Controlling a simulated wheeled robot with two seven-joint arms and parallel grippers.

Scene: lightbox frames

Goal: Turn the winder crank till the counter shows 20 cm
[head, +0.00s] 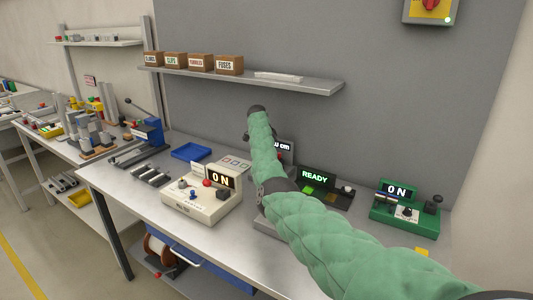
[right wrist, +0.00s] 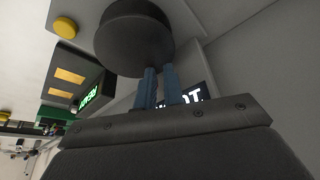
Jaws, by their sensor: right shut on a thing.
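The winder (head: 270,222) stands on the bench, mostly hidden behind my right arm. Its dark counter display (head: 285,146) shows beside my sleeve; the end of its text looks like "0 cm", but the front is covered, so I cannot tell the full number. In the right wrist view, my right gripper (right wrist: 158,88) has its blue fingers shut on the dark round crank knob (right wrist: 134,38). The crank arm cannot be made out. In the head view my green-sleeved right arm hides the gripper and crank. My left gripper is not in view.
Right of the winder are a black unit reading "READY" (head: 315,175) and a green unit reading "0N" (head: 405,207). Left are a cream unit reading "0N" (head: 203,200) and a blue tray (head: 192,151). A shelf (head: 290,86) with labelled boxes hangs above.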

